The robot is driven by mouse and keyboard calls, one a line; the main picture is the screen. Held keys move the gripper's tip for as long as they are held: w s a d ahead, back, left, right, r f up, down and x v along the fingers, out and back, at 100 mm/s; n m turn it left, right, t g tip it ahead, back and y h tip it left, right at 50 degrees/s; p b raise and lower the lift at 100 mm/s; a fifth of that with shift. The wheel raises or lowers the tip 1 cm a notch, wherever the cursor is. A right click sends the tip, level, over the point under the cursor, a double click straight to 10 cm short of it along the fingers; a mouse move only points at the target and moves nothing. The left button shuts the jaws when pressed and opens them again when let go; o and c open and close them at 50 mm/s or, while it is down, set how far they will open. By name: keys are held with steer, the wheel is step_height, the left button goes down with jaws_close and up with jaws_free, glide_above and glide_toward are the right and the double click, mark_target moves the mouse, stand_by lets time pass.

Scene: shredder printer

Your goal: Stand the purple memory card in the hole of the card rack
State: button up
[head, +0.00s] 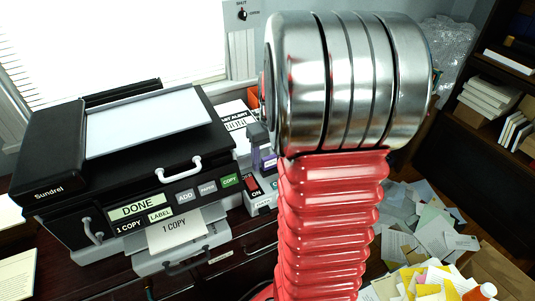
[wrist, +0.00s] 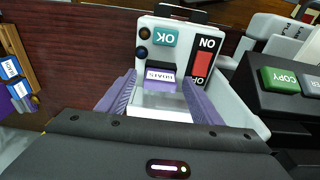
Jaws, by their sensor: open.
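In the wrist view, a purple card with a white label (wrist: 160,76), its lettering upside down, sits at the slot of a white device (wrist: 182,30). My gripper (wrist: 158,86) is open, its two purple-grey fingers reaching toward the device on either side of the card. I cannot tell whether they touch it. In the head view, my gripper (head: 264,156) is partly hidden behind my arm, and the card cannot be made out clearly. A wooden rack (wrist: 24,60) holding blue-labelled cards shows at the left edge of the wrist view; its hole cannot be made out.
The device carries a teal OK panel (wrist: 165,37) and a red switch (wrist: 202,66). A black printer (head: 150,165) stands left of my arm in the head view. Loose papers (head: 430,225) are piled at the right, below a dark bookshelf (head: 490,75).

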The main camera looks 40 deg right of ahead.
steer(key=shift+c, duration=0.4)
steer(key=c, duration=1.1)
steer(key=o, duration=0.5)
steer(key=shift+c, duration=0.2)
steer(key=shift+s, duration=0.1)
jaws_close()
steer(key=shift+r, duration=0.6)
jaws_free()
jaws_close()
